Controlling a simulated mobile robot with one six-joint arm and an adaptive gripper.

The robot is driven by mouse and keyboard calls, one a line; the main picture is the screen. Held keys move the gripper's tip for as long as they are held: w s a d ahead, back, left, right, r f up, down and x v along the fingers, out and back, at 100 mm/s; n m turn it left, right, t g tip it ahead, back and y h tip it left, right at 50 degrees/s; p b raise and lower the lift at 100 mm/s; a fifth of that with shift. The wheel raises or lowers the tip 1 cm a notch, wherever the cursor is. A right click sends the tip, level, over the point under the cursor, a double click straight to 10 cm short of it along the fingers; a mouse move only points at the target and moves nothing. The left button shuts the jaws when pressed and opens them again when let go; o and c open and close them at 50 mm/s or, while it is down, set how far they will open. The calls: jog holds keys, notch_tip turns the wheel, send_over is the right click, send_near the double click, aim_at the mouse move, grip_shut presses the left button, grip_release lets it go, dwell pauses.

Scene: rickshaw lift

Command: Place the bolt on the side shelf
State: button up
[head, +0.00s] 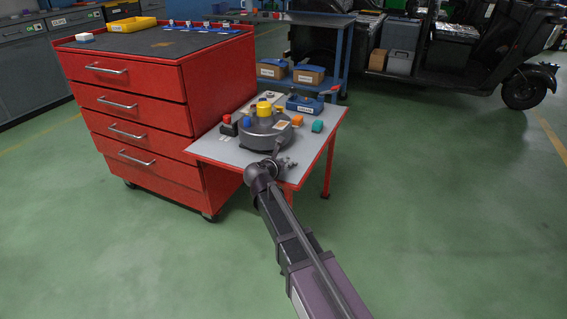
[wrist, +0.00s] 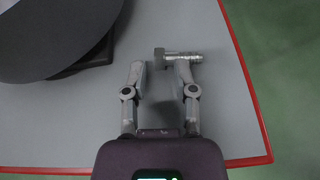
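The bolt (wrist: 181,57) is a short grey metal piece with its head to the left. In the wrist view it is just beyond the right fingertip of my gripper (wrist: 160,75), over the grey top of the side shelf (wrist: 225,120). My gripper's fingers are apart, with bare shelf top showing between them. I cannot tell whether the bolt touches the right fingertip or the shelf surface. In the head view my gripper (head: 280,161) is at the near edge of the red-rimmed side shelf (head: 215,150); the bolt is too small there to make out surely.
A dark round object (head: 265,130) stands on the shelf with small coloured pieces around it; its edge shows at upper left in the wrist view. A red drawer cabinet (head: 150,110) adjoins the shelf on the left. Open green floor (head: 440,200) lies to the right.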

jog(key=shift+r, duration=0.2)
dwell(0.3)
jog(key=shift+s+r+p, duration=0.1)
jog(key=shift+s+p, duration=0.1)
jog(key=shift+p, duration=0.1)
jog(key=p+v, duration=0.4)
jog(key=v, duration=0.7)
jog(key=shift+s+a, duration=0.2)
jog(key=shift+s, duration=0.05)
jog(key=d+f+m+g, duration=0.1)
jog(key=d+m, duration=0.1)
jog(key=d, duration=0.1)
jog(key=d+f+m+g, duration=0.1)
jog(key=d+m, duration=0.1)
jog(key=d, duration=0.1)
jog(key=s+d+f+m+g+h, duration=0.1)
jog(key=d+m, duration=0.2)
jog(key=shift+d+f, duration=0.35)
jog(key=s+d+f+m+g+y, duration=0.3)
jog(key=s+d+f+m+g, duration=0.1)
jog(key=s+d+m, duration=0.3)
jog(key=s+d+f+m+g+y, duration=0.2)
jog(key=s+d+f+m+g, duration=0.2)
jog(key=s+d+m, duration=0.3)
jog(key=shift+s+d+m+g+y, duration=0.6)
jog(key=shift+d+m, duration=1.75)
jog(key=shift+m, duration=2.45)
